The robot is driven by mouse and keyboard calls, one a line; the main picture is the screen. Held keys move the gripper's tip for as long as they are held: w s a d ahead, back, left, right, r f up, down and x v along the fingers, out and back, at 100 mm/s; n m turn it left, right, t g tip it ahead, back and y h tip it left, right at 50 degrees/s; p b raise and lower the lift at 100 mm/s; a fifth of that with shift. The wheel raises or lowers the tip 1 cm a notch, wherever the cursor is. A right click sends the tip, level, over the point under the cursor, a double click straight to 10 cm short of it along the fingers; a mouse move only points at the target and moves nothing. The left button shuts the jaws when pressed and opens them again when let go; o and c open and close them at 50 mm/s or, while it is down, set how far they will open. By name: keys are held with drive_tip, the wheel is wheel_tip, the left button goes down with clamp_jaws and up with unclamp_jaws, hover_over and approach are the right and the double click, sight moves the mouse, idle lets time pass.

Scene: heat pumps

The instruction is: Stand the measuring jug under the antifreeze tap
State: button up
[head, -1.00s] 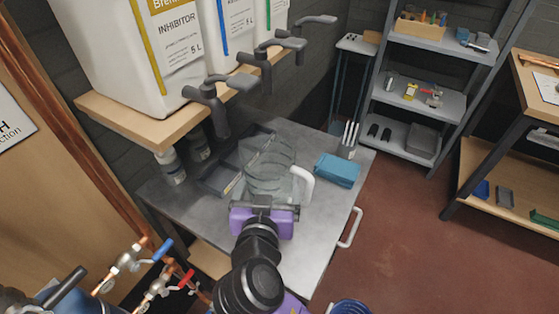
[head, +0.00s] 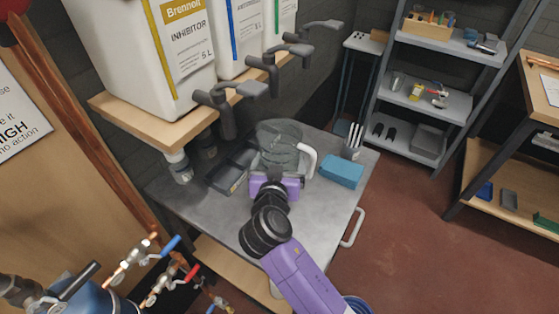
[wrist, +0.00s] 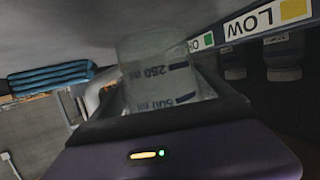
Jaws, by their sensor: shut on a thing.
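The clear measuring jug (head: 278,136) is in my gripper (head: 276,178) above or on the grey bench; I cannot tell if it touches. Its white handle (head: 309,160) points right. In the wrist view the jug (wrist: 160,75) shows 250 and 500 ml marks between the fingers. Three grey taps hang from white containers on the shelf: the nearest tap (head: 228,103) under the yellow-striped inhibitor container (head: 172,60), a middle tap (head: 265,68) under the blue-striped one, and a far tap (head: 302,50) under the green-striped one. I cannot read which is antifreeze.
A dark tray (head: 225,178) lies left of the jug. A folded blue cloth (head: 342,171) and a holder with pale upright items (head: 352,140) are on the right. The wooden shelf edge (head: 135,128) overhangs the bench (head: 322,210). Bench front is clear.

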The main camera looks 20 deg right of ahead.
drive_tip(key=shift+f, duration=0.15)
drive_tip(key=o, duration=1.2)
drive_tip(key=shift+r, duration=0.3)
drive_tip(key=b+v, duration=0.1)
drive_tip(key=v, duration=1)
drive_tip(key=shift+s+a, duration=0.2)
drive_tip(key=shift+s, duration=0.1)
drive_tip(key=shift+s+a, duration=0.1)
drive_tip(key=shift+s, duration=0.05)
